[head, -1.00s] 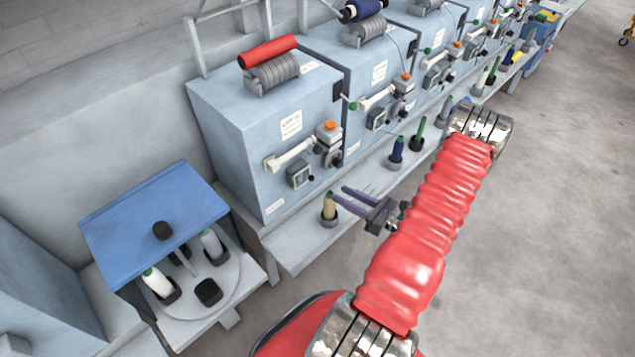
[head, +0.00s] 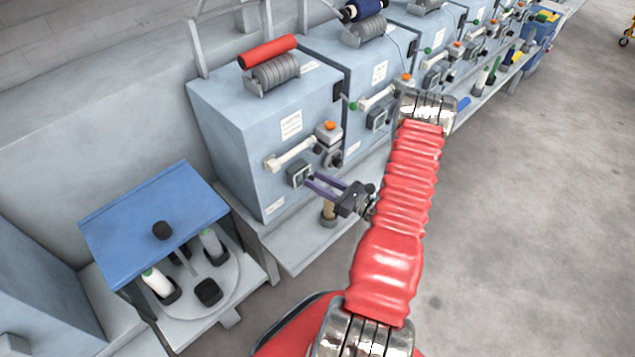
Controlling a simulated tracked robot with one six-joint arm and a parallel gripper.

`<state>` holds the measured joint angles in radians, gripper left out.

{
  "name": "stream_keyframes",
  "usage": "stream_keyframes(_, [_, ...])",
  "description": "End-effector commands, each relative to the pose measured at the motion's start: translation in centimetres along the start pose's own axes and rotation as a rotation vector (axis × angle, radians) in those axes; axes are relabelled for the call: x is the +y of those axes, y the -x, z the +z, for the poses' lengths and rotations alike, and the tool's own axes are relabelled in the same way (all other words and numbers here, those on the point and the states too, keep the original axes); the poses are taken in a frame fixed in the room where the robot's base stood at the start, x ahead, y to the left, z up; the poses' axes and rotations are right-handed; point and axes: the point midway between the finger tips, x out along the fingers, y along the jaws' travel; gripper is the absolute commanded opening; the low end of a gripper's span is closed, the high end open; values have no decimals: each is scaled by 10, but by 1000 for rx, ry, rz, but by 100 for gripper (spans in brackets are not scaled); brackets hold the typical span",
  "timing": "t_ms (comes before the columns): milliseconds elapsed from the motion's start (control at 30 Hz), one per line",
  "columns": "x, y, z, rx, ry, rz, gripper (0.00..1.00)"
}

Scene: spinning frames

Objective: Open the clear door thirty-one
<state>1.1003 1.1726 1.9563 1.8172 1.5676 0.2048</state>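The nearest blue-grey spinning unit (head: 235,130) stands left of my arm, with a white label (head: 290,123) whose text is too small to read. A small dark-framed box with a pale window (head: 299,174) sits low on its front face; it looks closed. I cannot tell whether this window is the clear door thirty-one. My gripper (head: 310,182) has two purple fingers with a gap between them and nothing visible in it. Its fingertips are at the right edge of the small box; whether they touch it is unclear.
A white horizontal handle (head: 290,154) and an orange-topped fitting (head: 328,132) sit above the small box. A tan bobbin (head: 328,210) stands on the ledge below my gripper. A blue-topped stand (head: 155,210) with bobbins is at left.

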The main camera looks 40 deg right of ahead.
Motion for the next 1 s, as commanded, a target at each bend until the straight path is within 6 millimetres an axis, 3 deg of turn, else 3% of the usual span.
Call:
stream_keyframes(233, [0,0,0,0,0,0,33])
stream_keyframes(700, [0,0,0,0,0,0,0])
stream_keyframes(1000, [0,0,0,0,0,-1,0])
